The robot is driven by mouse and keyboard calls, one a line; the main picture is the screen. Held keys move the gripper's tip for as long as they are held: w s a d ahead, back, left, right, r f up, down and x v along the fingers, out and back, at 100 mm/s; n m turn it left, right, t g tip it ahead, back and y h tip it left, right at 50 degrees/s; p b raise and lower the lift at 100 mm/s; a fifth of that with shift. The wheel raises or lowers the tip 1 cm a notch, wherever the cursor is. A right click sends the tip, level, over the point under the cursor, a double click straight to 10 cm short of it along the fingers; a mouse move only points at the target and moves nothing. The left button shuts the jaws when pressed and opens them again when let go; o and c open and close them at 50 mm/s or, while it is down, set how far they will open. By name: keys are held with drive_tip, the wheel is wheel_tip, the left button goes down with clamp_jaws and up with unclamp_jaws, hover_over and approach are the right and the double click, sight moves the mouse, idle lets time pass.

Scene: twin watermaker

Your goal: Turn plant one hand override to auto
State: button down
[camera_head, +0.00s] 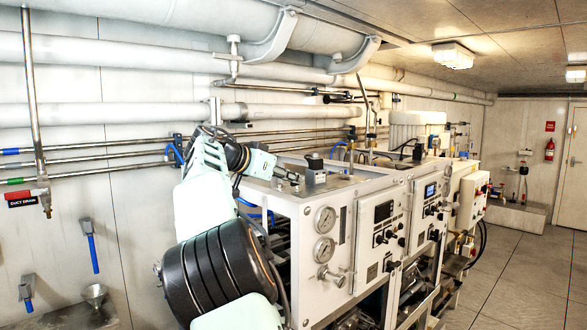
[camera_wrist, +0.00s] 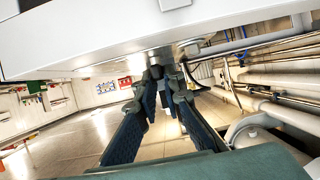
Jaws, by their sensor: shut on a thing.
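The white plant cabinet (camera_head: 337,225) nearest me carries two gauges and a control panel on its front. A small grey box with a black top (camera_head: 315,172), which looks like the hand override unit, stands on its top. My gripper (camera_head: 296,178) reaches in from the left at that box. In the wrist view my gripper's fingers (camera_wrist: 166,80) converge on a small dark part, likely the override's knob, close to a pale panel. The fingers hide most of that part, so its setting cannot be read.
A second white cabinet (camera_head: 432,205) with a display adjoins on the right. Pipes (camera_head: 90,115) run along the wall behind. Open floor (camera_head: 525,275) lies to the right.

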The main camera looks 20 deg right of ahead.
drive_tip(key=shift+m+g+p, duration=0.4)
drive_tip(key=shift+g, duration=0.1)
drive_tip(key=c, duration=2)
unclamp_jaws()
drive_tip(key=shift+c, duration=0.2)
drive_tip(key=v, duration=1.2)
drive_tip(key=shift+f, duration=0.1)
